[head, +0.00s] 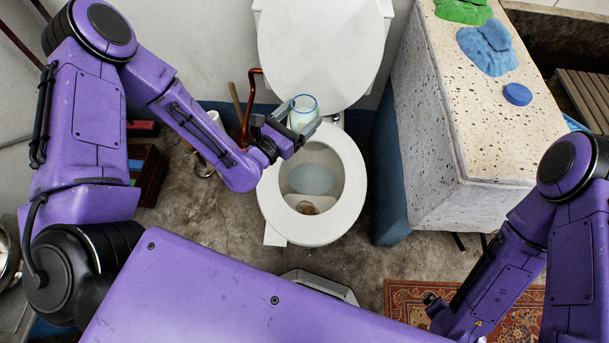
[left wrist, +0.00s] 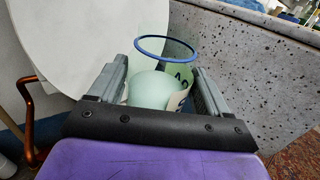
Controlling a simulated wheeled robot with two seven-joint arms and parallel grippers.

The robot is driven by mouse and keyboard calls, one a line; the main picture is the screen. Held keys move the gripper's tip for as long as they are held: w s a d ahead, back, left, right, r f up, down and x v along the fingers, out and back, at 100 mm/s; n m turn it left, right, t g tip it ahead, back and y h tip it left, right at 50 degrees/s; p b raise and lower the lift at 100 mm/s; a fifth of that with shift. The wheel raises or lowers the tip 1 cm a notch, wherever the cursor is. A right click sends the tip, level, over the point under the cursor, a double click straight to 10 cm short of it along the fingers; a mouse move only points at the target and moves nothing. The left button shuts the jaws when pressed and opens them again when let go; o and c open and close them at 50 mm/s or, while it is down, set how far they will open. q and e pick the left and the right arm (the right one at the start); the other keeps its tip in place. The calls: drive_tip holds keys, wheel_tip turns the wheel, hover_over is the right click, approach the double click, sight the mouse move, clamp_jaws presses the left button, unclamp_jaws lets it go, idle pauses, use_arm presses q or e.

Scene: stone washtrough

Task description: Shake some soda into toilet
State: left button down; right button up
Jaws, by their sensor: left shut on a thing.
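The white toilet (head: 348,190) stands in the middle of the head view, its lid (head: 320,50) raised and its bowl uncovered. Pale water and a brown patch (head: 308,207) show inside the bowl. My left gripper (head: 302,128) is shut on a pale greenish see-through container with a blue rim (head: 303,106), seen above the back of the bowl. In the left wrist view the container (left wrist: 152,88) stands between the two fingers, with dark lettering partly visible on its side. I cannot tell its tilt or what it holds.
A speckled stone washtrough (head: 440,100) stands right of the toilet, with green (head: 463,10) and blue (head: 488,48) cloth-like things and a blue disc (head: 517,94) on top. A copper pipe (head: 247,110) runs left of the toilet. A patterned rug (head: 405,298) lies lower right.

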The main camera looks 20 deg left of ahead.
use_arm(q)
drive_tip(key=w+a+f+m+g+h+b, duration=0.1)
drive_tip(key=w+f+m+h+b, duration=0.1)
drive_tip(key=f+m+b, duration=0.5)
drive_tip(key=w+a+f+m+g+h+b, duration=0.1)
drive_tip(key=f+m+b, duration=0.6)
drive_tip(key=f, duration=0.7)
drive_tip(key=w+g+h+b, duration=0.1)
drive_tip(key=h+b, duration=0.1)
drive_tip(key=shift+w+f+m+h+b, duration=0.25)
drive_tip(key=shift+f+m+h+b, duration=0.05)
drive_tip(key=shift+f, duration=0.05)
use_arm(e)
wheel_tip(320, 180, down, 21)
drive_tip(key=shift+w+r, duration=0.2)
use_arm(q)
drive_tip(key=shift+g, duration=0.3)
drive_tip(key=m+b, duration=0.1)
drive_tip(key=b, duration=0.2)
drive_tip(key=shift+s+d+r+m+b, duration=0.1)
drive_tip(key=shift+s+d+m+b, duration=0.25)
drive_tip(key=shift+d+m, duration=0.05)
use_arm(e)
wheel_tip(320, 180, down, 4)
drive_tip(key=shift+r, duration=0.2)
